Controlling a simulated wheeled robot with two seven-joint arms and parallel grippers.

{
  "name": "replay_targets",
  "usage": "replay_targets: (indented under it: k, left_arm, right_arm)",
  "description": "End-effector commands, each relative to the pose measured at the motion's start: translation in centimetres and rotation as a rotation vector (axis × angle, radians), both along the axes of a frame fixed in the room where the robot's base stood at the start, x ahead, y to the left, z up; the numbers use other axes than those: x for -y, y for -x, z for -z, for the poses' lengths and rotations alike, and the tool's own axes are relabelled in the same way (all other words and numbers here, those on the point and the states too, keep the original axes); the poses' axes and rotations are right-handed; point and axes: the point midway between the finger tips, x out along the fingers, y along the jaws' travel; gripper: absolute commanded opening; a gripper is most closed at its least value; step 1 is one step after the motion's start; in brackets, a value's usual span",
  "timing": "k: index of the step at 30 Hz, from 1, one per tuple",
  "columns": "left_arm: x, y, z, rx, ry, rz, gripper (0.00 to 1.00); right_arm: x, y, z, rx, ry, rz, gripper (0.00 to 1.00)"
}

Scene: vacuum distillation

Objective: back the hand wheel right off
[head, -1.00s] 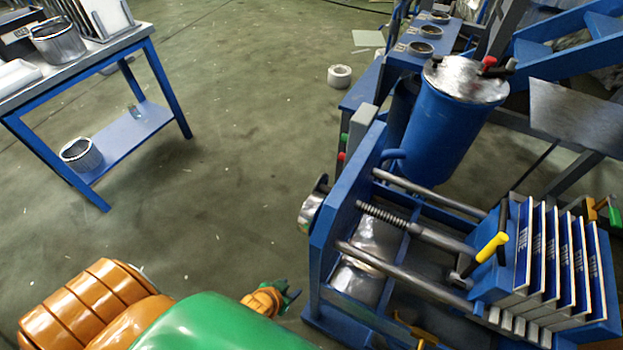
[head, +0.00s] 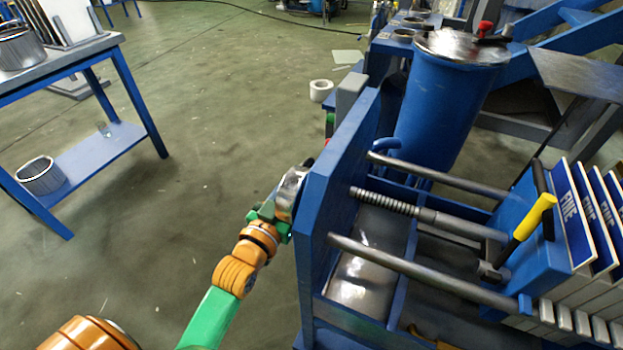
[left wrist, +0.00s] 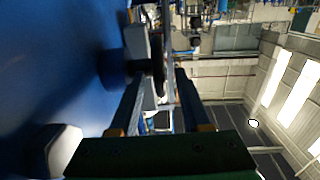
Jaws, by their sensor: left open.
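The hand wheel (head: 291,186) is a silver disc seen nearly edge-on at the left face of the blue press end plate (head: 332,190). My left gripper (head: 272,203) is at the wheel and partly covers it. In the left wrist view my gripper (left wrist: 158,95) has its two dark fingers apart, with the wheel's rim (left wrist: 160,70) appearing between them; I cannot tell whether they touch it. The threaded screw (head: 385,202) runs from the end plate toward the blue pressing block with white-and-blue plates (head: 568,215). My right gripper is not in view.
A lever with a yellow grip (head: 535,215) stands at the pressing block. A blue drum (head: 450,110) stands behind the press. A blue-framed table (head: 75,65) is at the left. The floor between table and press is clear, apart from a white roll (head: 320,90).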

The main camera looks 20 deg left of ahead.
Motion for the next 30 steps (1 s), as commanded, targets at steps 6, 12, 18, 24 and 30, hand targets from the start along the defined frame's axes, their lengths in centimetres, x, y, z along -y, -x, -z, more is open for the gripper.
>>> replay_targets:
  k: [6, 12, 18, 24, 30]
  left_arm:
    - [0.1, -3.7, -0.2, 0.006, 0.001, 0.000, 0.47]
    - [0.2, -6.3, -0.2, 0.002, 0.001, 0.000, 0.47]
    - [0.3, -6.8, -0.2, 0.001, 0.001, 0.000, 0.47]
    - [0.3, -6.8, -0.2, 0.001, 0.000, 0.000, 0.26]
    - [0.3, -6.8, -0.2, 0.001, 0.000, 0.000, 0.00]
  right_arm:
    - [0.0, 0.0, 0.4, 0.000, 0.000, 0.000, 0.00]
    - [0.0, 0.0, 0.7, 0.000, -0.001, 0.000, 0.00]
    - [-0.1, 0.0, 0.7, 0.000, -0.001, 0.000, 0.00]
    - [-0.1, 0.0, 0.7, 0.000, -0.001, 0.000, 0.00]
    - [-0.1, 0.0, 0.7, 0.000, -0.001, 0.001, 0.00]
